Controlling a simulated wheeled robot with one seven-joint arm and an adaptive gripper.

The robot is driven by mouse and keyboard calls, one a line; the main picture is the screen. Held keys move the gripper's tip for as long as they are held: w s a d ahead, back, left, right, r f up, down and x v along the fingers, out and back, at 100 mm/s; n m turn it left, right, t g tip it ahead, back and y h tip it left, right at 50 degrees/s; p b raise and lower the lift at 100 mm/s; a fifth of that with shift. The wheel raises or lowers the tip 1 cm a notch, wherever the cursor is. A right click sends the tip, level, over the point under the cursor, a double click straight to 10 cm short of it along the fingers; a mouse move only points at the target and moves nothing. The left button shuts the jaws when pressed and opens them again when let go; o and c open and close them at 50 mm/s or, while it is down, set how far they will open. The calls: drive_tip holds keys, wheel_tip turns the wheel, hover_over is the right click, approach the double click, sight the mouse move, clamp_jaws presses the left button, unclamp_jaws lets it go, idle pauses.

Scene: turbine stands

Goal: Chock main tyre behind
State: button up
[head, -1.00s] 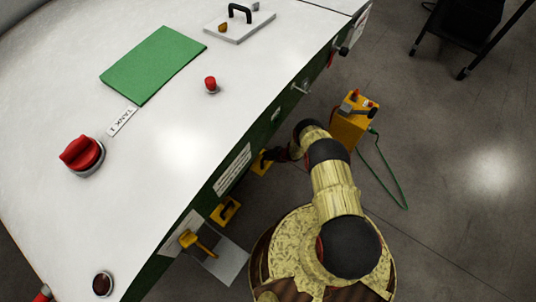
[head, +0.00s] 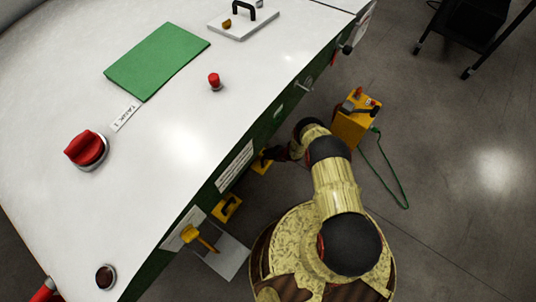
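A yellow chock with a dark handle (head: 227,207) is on the floor beside the lower edge of the white-topped structure. A second yellow chock (head: 261,165) is farther along that edge, partly hidden. My dark gripper (head: 272,154) is low, beside or on this second chock. Its fingers are too small and dark to show whether they are open or hold the handle. I cannot make out any tyre.
The white top (head: 190,120) with its green side fills the left. A yellow lever (head: 196,237) sticks out from the side. A yellow box (head: 353,116) with a green cable (head: 392,183) stands on the floor. A dark cart (head: 468,30) is at upper right. Floor at right is clear.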

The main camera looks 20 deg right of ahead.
drive_tip(key=o, duration=0.4)
drive_tip(key=shift+o, duration=0.8)
drive_tip(key=shift+s, duration=0.1)
drive_tip(key=o, duration=0.5)
drive_tip(key=shift+p+v, duration=3.1)
drive_tip(key=shift+v, duration=1.4)
